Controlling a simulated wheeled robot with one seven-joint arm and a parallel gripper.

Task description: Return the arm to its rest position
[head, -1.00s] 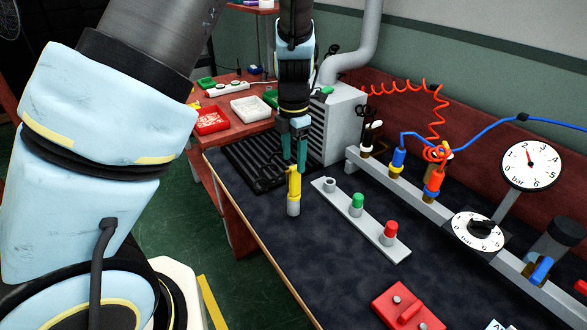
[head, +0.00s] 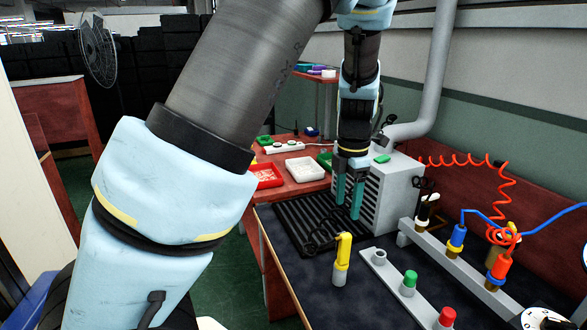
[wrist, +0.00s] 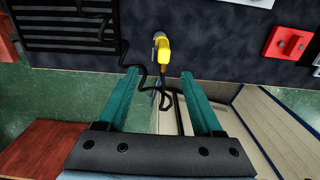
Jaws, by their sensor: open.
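My gripper (head: 347,200) hangs from my arm with its teal fingers pointing down, above the black slatted grate at the far left of the bench. Its fingers are apart with nothing between them. The wrist view also shows my gripper (wrist: 162,84) open and empty. A yellow-topped, grey-bodied tool (head: 342,262) stands upright on the dark bench top, nearer than the gripper and apart from it. The yellow tool (wrist: 163,50) also shows beyond the fingertips in the wrist view, with a black cord near it.
A grey ribbed box (head: 395,200) stands right of the gripper. A holder bar (head: 388,277) carries green and red caps. A rail (head: 440,255) with blue and orange fittings runs along the back. Red and white trays (head: 304,169) sit on the side table.

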